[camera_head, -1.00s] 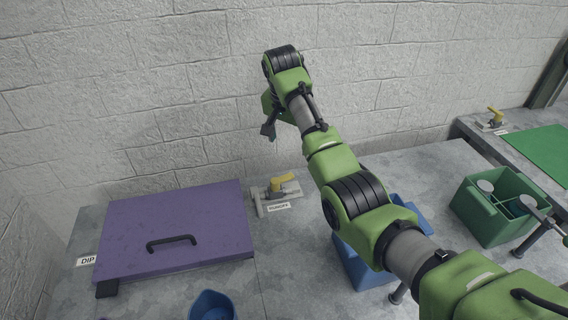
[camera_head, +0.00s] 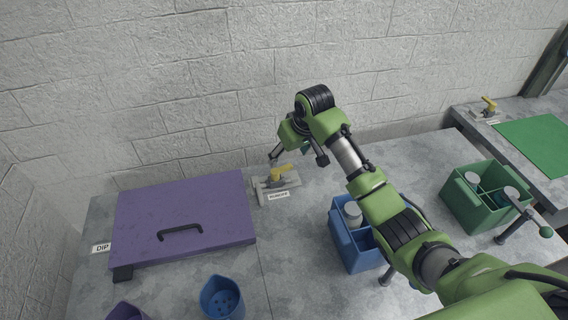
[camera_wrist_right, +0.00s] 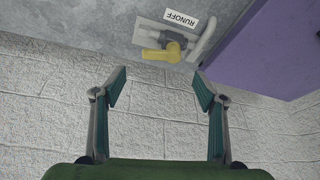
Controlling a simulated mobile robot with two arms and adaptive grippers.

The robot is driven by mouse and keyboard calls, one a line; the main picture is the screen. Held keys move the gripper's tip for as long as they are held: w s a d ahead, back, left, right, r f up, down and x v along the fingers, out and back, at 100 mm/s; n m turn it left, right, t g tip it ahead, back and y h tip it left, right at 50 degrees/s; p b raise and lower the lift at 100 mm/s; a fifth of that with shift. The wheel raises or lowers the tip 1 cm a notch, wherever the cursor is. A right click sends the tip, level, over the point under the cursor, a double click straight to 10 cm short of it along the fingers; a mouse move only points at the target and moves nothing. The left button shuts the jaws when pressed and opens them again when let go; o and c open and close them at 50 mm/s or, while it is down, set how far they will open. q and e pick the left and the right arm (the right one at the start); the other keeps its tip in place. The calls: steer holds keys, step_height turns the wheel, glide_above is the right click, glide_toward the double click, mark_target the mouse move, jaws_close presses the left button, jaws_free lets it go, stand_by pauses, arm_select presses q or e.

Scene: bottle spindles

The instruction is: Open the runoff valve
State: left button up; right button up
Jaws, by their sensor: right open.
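The runoff valve (camera_head: 272,183) sits on the grey worktop near the wall, beside the purple lid, with a RUNOFF label (camera_head: 278,196) in front of it. Its yellow handle (camera_head: 283,173) lies on top. In the right wrist view the yellow handle (camera_wrist_right: 160,54) and the label (camera_wrist_right: 182,20) show upside down, beyond the fingertips. My right gripper (camera_head: 297,158) is open and empty, above and just behind the valve, apart from it. In the wrist view its two fingers (camera_wrist_right: 160,88) are spread wide. My left gripper is not in view.
A purple lid (camera_head: 215,220) with a black handle lies left of the valve, by a DIP label (camera_head: 101,248). A blue cup (camera_head: 221,299) is in front. A blue caddy (camera_head: 340,232) and green caddy (camera_head: 457,208) stand right. Another yellow-handled valve (camera_head: 488,108) is far right.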

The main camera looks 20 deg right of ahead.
mark_target(283, 168)
steer(key=x, duration=0.8)
steer(key=shift+w+f, duration=0.1)
steer(key=shift+c, duration=0.3)
